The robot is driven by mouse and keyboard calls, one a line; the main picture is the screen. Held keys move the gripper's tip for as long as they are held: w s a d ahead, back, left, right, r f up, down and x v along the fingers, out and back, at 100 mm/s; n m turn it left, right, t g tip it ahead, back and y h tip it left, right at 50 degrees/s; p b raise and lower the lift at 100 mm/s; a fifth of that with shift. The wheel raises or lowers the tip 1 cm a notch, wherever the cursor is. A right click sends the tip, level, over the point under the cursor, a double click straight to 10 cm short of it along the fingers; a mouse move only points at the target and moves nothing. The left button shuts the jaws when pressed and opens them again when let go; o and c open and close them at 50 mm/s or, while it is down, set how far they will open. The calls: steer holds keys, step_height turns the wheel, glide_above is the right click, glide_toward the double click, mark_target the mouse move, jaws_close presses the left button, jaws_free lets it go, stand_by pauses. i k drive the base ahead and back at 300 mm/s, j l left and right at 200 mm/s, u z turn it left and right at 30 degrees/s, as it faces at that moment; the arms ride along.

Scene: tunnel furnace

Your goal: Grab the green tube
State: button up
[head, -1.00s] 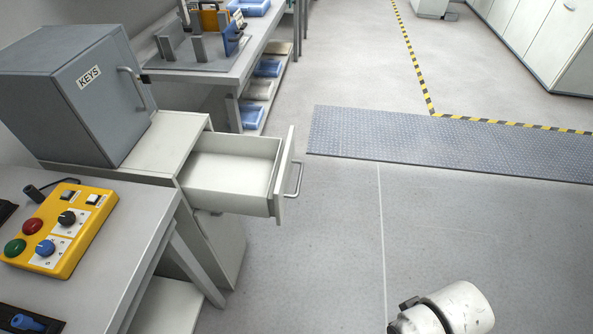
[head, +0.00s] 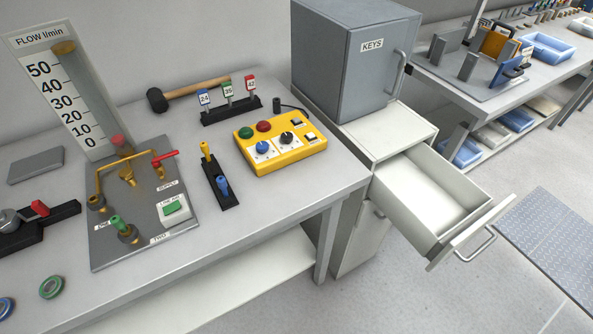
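No long green tube is plain in the head view. I cannot tell which of these is the green tube. My gripper is not in view.
The valve panel also has brass pipes, a red lever (head: 164,158) and a flow scale (head: 60,90) behind. A yellow control box (head: 285,150), black block (head: 220,190) and mallet (head: 195,88) share the bench (head: 260,215). An open empty drawer (head: 430,200) juts out below the KEYS cabinet (head: 350,60).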

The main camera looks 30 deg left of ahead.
mark_target(116, 221)
steer(key=u, duration=1.65)
